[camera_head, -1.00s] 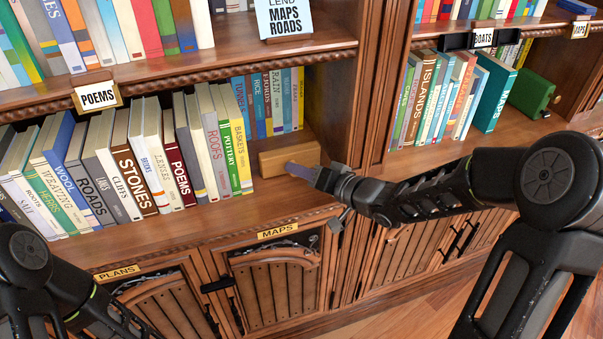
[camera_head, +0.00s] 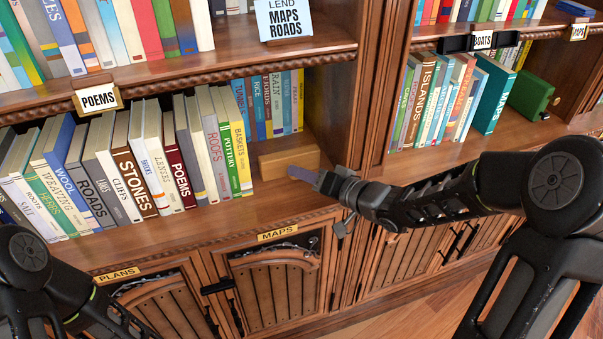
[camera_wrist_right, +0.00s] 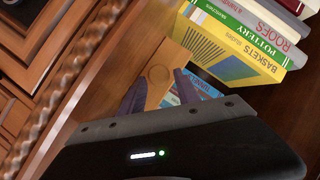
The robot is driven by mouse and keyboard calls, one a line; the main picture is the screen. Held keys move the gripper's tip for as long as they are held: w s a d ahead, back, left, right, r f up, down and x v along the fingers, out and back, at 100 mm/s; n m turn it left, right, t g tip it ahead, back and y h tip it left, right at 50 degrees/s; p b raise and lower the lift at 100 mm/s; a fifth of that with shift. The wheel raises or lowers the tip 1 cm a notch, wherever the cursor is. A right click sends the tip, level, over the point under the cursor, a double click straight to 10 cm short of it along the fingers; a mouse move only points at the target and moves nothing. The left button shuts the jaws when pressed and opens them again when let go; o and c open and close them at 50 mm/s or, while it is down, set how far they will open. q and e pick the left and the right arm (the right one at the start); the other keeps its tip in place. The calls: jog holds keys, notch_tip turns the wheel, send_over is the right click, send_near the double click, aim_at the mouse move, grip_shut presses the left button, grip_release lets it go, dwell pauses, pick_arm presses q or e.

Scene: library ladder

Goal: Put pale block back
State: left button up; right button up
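The pale wooden block (camera_head: 288,161) stands on the lower left shelf, at the right end of the row of books. My right gripper (camera_head: 302,173) is at the block's front right end, with one finger showing in front of it. In the right wrist view, the block (camera_wrist_right: 161,72) shows a round disc on its face. The two purple fingers of my right gripper (camera_wrist_right: 160,92) are spread at either side of its near part, with a gap beside the right finger. Contact is unclear. My left arm shows at the lower left, but its gripper is out of view.
A yellow Baskets book (camera_head: 240,140) stands left of the block, and short blue books (camera_head: 262,108) stand behind it. A wooden upright (camera_head: 345,110) rises close on the right. A green block (camera_head: 531,95) stands on the right-hand shelf.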

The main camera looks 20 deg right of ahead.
jog(key=p+v, duration=0.1)
jog(key=v, duration=0.9)
jog(key=shift+s+d+p, duration=0.2)
jog(key=shift+s+p, duration=0.1)
jog(key=shift+s, duration=0.05)
